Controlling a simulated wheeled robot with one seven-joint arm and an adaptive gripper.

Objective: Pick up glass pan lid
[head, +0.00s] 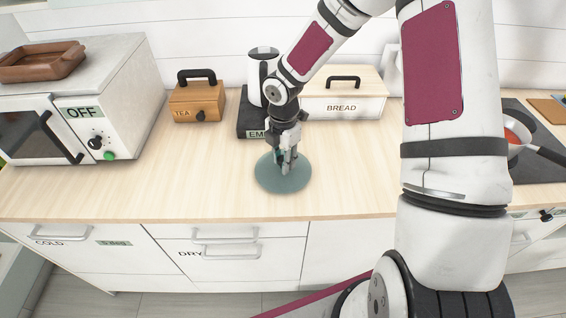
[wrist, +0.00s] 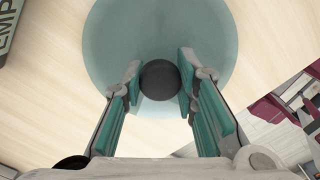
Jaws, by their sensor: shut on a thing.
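The glass pan lid (head: 268,178) is a round, translucent teal disc over the middle of the wooden counter. In the wrist view the lid (wrist: 160,35) fills the upper middle, with a round black knob (wrist: 160,80) at its centre. My gripper (head: 287,160) is above the lid in the head view and hides its knob there. In the wrist view my gripper (wrist: 160,84) has its two teal-padded fingers on either side of the knob, shut on it. I cannot tell whether the lid rests on the counter or hangs just above it.
Behind the lid stand a kettle (head: 262,70) on a dark base, a TEA box (head: 197,101) and a BREAD box (head: 343,95). A microwave (head: 120,90) with a brown tray (head: 42,62) on top is at left. A pan (head: 515,137) sits at right. The front counter is clear.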

